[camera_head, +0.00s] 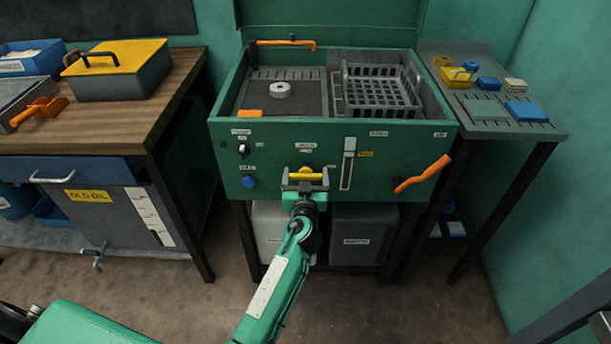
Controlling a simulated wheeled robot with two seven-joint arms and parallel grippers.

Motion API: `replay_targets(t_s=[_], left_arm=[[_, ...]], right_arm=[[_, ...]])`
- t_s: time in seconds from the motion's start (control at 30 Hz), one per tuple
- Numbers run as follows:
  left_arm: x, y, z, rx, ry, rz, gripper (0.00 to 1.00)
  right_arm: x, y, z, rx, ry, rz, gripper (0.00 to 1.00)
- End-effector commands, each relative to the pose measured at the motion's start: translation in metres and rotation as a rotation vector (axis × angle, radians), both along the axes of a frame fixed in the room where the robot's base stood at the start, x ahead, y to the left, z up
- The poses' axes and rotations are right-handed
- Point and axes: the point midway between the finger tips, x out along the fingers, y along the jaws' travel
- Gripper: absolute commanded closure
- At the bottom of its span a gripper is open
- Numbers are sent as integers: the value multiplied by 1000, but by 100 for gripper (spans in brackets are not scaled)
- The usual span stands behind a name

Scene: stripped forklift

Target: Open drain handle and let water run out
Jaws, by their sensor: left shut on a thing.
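A green wash basin unit (390,190) stands straight ahead, with a front panel of knobs, labels and handles. My left gripper (305,181) is at the middle of this panel, its arm reaching up from the bottom of the view. It is shut on a yellow handle (314,176), which lies level across the jaws and is partly hidden by them. The small label above it is too blurred to read. A narrow upright gauge (348,164) is just right of it. I cannot make out any water in the basin. My right gripper is not in view.
An orange lever (422,175) sticks out at the panel's right. A grey crate (382,92) and a white ring (280,90) are in the basin. Two containers (364,237) stand below. A wooden bench (120,120) is left, a side table (500,112) right.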

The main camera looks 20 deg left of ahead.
Motion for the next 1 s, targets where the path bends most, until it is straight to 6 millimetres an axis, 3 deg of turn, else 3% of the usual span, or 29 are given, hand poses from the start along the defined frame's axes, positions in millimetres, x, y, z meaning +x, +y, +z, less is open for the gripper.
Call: replay_targets(t_s=[0.47, 1.0], left_arm=[[0, 0, -1, 106, 30, 0, 39], [0, -1, -1, 570, 164, -1, 39]], right_arm=[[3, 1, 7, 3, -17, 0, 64], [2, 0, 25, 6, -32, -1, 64]])
